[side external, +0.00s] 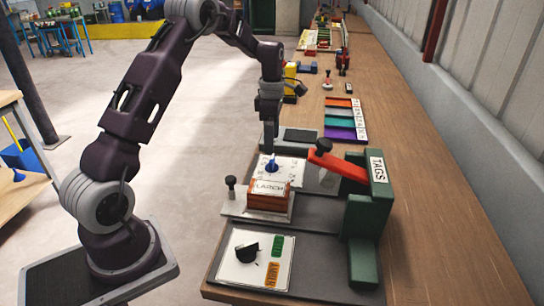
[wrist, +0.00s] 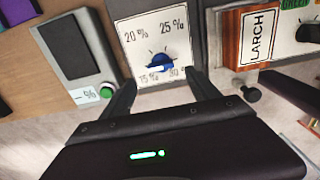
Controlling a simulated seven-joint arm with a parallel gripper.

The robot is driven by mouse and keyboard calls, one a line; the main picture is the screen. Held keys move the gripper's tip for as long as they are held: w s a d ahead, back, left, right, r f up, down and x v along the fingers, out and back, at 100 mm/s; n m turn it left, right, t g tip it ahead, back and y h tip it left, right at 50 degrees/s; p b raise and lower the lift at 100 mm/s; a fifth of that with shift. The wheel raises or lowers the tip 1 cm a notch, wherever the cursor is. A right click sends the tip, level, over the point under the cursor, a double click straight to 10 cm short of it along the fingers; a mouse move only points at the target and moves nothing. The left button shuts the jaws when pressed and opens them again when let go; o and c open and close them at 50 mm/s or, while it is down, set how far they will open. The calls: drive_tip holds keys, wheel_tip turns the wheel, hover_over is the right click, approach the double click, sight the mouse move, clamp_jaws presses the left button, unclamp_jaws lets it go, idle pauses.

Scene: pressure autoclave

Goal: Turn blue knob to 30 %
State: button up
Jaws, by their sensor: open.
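The blue knob (side external: 271,165) stands on a white dial plate (side external: 291,166) near the middle of the side external view. In the wrist view the blue knob (wrist: 160,63) sits at the plate's lower middle, between the labels 15 % and 30 %, with 20 % and 25 % above. Where it points is too small to tell. My gripper (side external: 270,147) hangs over the knob, pointing down. In the wrist view my gripper (wrist: 164,86) is open and empty, one finger on each side of the knob's lower area. I see no clear contact.
A grey unit with a dark screen (wrist: 65,45) and green button (wrist: 106,91) is beside the dial. An orange block marked LARCH (side external: 268,195) stands in front. A black knob (side external: 247,252) is nearer the camera. A green TAGS press with red lever (side external: 337,167) is right.

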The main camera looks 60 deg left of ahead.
sight(272, 158)
wheel_tip(272, 158, down, 7)
drive_tip(key=shift+r, duration=0.1)
drive_tip(key=c, duration=1.4)
drive_tip(key=shift+o, duration=0.2)
